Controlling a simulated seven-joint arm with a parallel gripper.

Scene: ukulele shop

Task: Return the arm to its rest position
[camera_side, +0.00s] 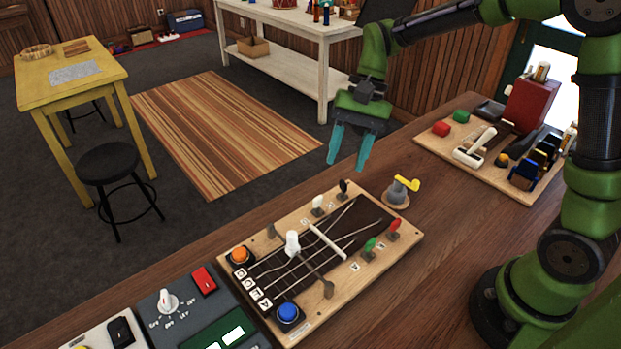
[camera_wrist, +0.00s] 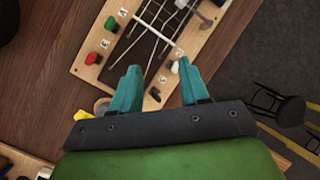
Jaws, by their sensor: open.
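My gripper (camera_side: 349,146) has two teal fingers, spread apart with nothing between them. In the side view it hangs from my green arm above the back edge of the workbench, behind the string board (camera_side: 408,245), and apart from it. In the wrist view the gripper (camera_wrist: 158,85) points down at the end of the string board (camera_wrist: 82,68), and its fingers hide part of that end. The board carries strings, coloured pegs, an orange button (camera_side: 240,255) and a blue button (camera_side: 288,312).
A yellow-handled knob (camera_side: 402,190) stands on the workbench (camera_side: 440,285) near the gripper. A second board (camera_side: 430,146) with a red block and switches lies at the right. A grey control box (camera_side: 180,310) is at the front left. Bare wood shows between the boards.

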